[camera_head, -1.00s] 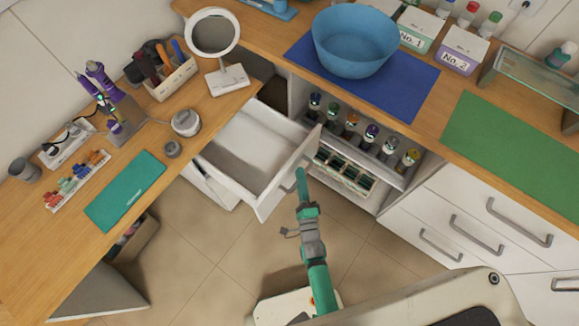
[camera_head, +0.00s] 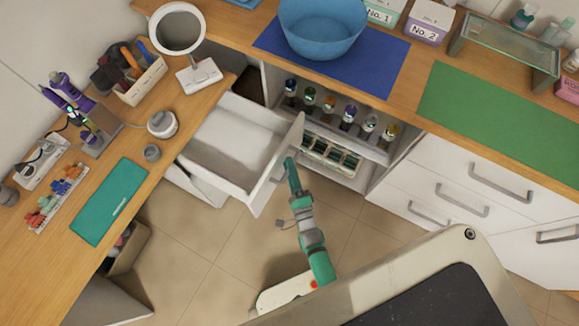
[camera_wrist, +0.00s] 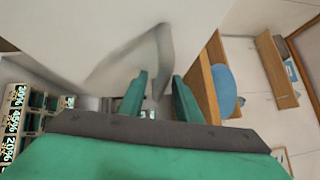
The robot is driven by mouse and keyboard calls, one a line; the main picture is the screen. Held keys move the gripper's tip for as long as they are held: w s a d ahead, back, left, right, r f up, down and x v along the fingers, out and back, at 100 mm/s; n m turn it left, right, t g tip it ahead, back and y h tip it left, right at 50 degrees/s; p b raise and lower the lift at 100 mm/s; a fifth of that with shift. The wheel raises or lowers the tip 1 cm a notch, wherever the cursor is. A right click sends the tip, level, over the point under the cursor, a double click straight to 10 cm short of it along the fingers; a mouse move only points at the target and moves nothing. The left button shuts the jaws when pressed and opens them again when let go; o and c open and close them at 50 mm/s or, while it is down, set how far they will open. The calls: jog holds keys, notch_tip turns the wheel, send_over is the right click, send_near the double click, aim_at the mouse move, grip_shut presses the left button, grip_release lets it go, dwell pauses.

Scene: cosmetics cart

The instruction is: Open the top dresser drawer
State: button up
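The white top dresser drawer (camera_head: 228,150) is pulled well out from under the left wooden top in the head view, and its inside looks empty. Its front panel (camera_head: 276,170) faces right. The drawer's grey handle (camera_wrist: 164,55) shows in the wrist view, standing off the pale front panel. My gripper (camera_head: 290,162) is at the outer side of this panel in the head view. The exact contact is hard to see.
Right of the drawer is an open shelf with several bottles (camera_head: 348,117). A white cabinet with grey handles (camera_head: 462,200) stands further right. A round mirror (camera_head: 178,30) stands on the left top. Tiled floor (camera_head: 190,255) is free below the drawer.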

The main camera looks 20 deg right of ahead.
jog(key=s+a+f, duration=0.1)
jog(key=s, duration=0.9)
jog(key=shift+s+a+f, duration=0.15)
jog(key=shift+s+f, duration=0.05)
jog(key=shift+s, duration=0.15)
jog(key=s+a+r+n+g, duration=0.1)
jog(key=s+a+r+n, duration=0.3)
jog(key=r+n, duration=0.3)
jog(key=s+a+r+n+g+y, duration=0.1)
jog(key=s+a+r+n, duration=0.3)
jog(key=r+n, duration=0.3)
jog(key=s+a+r+n+g+y, duration=0.1)
jog(key=s+a+r+n, duration=0.4)
jog(key=a+r+n, duration=0.1)
jog(key=shift+a+r+n+g, duration=0.25)
jog(key=shift+r+n+g, duration=0.15)
jog(key=shift+n, duration=0.1)
jog(key=shift+w, duration=0.15)
